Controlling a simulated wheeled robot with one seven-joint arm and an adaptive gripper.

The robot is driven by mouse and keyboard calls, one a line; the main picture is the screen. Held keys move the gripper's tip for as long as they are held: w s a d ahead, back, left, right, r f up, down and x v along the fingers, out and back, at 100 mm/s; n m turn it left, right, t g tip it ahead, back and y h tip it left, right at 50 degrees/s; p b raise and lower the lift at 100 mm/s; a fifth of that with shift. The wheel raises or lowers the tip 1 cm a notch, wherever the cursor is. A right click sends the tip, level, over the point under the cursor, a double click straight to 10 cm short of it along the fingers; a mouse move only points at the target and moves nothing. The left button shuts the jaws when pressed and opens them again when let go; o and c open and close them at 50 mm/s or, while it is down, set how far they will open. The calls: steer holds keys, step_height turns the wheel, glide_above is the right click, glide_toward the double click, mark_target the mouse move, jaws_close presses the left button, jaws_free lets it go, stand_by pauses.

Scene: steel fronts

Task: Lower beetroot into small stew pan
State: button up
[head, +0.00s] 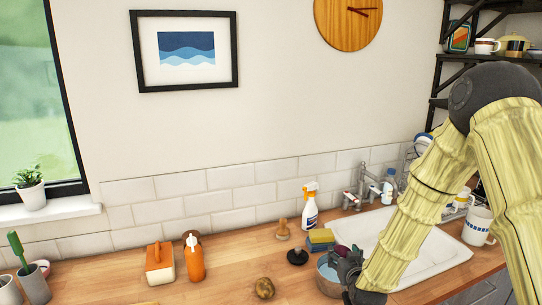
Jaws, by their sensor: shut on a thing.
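The small stew pan (325,281), round with a blue-grey inside, stands on the wooden counter at the lower right, left of my forearm. My dark gripper (344,264) is over the right side of the pan and covers part of it. A dark purple beetroot (341,251) shows at the gripper, and the gripper is shut on it. Fingers hide much of the beetroot. I cannot tell whether it is above the rim or inside it.
A brown potato-like thing (264,288) lies left of the pan. A black stopper-like thing (297,257), a sponge (320,239) and a spray bottle (310,209) stand behind. The white sink (436,259) is right.

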steer(key=shift+f+b, duration=1.3)
steer(key=shift+f, duration=0.65)
steer(key=o, duration=1.2)
steer(key=shift+o, duration=0.2)
